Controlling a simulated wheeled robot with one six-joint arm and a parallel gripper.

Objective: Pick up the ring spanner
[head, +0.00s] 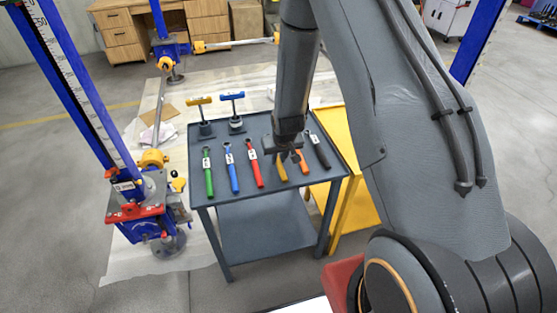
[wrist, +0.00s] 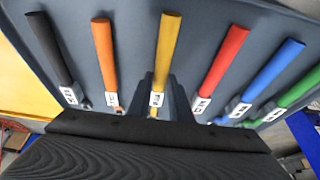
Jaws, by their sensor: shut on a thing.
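Several coloured spanners lie in a row on the grey trolley top (head: 222,197). My gripper (head: 287,156) is over the yellow one. It is shut on the yellow-handled spanner (head: 281,173), which also shows in the wrist view (wrist: 168,40) with its handle pointing away from my fingers (wrist: 158,98). A white label sits on its shaft. My gripper hides its head end, so I cannot see whether it is a ring. I cannot tell if it is clear of the trolley top.
Green (head: 207,172), blue (head: 231,168) and red (head: 255,165) tools lie left of it, orange (head: 301,162) and black (head: 319,150) ones right. Two T-handled tools (head: 200,118) (head: 234,112) stand behind. A blue jack column (head: 75,90) rises at the left, a yellow cabinet (head: 362,150) at the right.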

